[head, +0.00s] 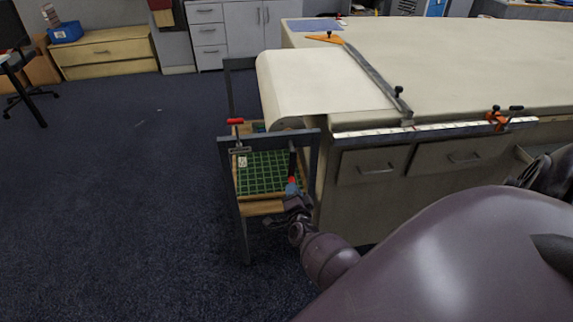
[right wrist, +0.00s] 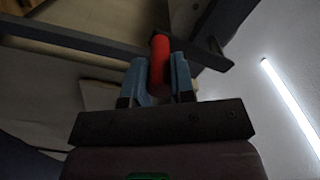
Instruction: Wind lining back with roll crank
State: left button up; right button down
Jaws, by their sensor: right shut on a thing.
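The cream lining (head: 310,85) lies over the left end of the long table and curves down over its end edge. Its roll (head: 290,124) shows only in part behind the grey frame. The dark crank arm (head: 292,162) hangs down from the frame's top right corner, with a red handle at its lower end. My right gripper (head: 292,188) is at that handle, in front of the frame. In the right wrist view the blue fingers (right wrist: 158,82) are shut around the red crank handle (right wrist: 160,62), one on each side. My left gripper is out of view.
The grey frame (head: 228,185) stands at the table's end around a green gridded board (head: 262,172) and a red-handled clamp (head: 236,122). A metal rule (head: 435,130) and an orange clamp (head: 497,119) lie along the table's front edge. The carpet at left is clear.

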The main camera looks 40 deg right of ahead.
pick_arm(q)
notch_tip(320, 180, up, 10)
jog(key=p, duration=0.9)
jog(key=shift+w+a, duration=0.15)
pick_arm(e)
jog(key=s+d+r+n, duration=0.5)
jog(key=d+r+n, duration=0.3)
jog(key=n, duration=0.7)
jog(key=shift+s+d+r, duration=0.25)
jog(key=shift+d, duration=0.35)
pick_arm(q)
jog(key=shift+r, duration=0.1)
